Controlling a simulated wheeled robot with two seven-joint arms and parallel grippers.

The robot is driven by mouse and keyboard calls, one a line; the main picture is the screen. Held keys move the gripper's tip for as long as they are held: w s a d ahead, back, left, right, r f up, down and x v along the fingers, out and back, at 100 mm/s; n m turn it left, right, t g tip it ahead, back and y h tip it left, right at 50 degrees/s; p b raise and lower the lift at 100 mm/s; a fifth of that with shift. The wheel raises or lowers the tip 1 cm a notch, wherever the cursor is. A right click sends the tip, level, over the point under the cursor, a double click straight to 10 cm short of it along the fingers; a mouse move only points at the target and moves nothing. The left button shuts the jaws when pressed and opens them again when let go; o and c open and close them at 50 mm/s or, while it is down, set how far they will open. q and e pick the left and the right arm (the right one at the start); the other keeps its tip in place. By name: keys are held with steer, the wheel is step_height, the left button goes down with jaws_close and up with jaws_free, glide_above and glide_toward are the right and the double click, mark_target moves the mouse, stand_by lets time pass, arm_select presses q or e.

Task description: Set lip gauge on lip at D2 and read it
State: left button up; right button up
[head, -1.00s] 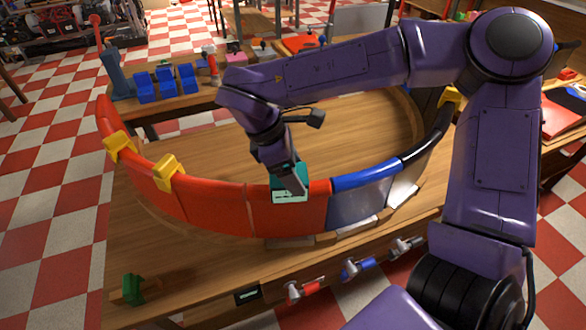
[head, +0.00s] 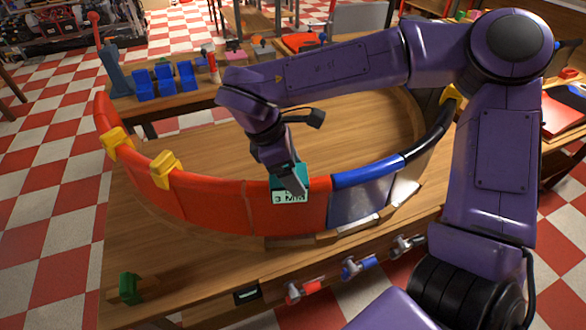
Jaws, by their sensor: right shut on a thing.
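The teal lip gauge (head: 278,189) sits at the top edge of the red duct lip (head: 220,193), near where red meets the blue-topped section (head: 366,176). My right gripper (head: 291,180) is shut on the gauge from above. The gauge's pale display faces me and shows what looks like "3 MM", with the end partly covered by a gripper finger. I see no D2 label. My left gripper is not in view.
Two yellow clips (head: 166,168) straddle the lip at the left. A green block (head: 130,288) stands on the wooden bench (head: 205,285) at front left. Several valve-like fittings (head: 357,268) line the front edge. Blue holders (head: 164,80) stand behind the ring.

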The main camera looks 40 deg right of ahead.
mark_target(273, 176)
steer(key=shift+f, duration=0.1)
steer(key=o, duration=1.1)
steer(key=shift+o, duration=0.2)
steer(key=b+v, duration=0.1)
steer(key=v, duration=0.9)
steer(key=shift+r, duration=0.25)
steer(key=shift+a, duration=0.15)
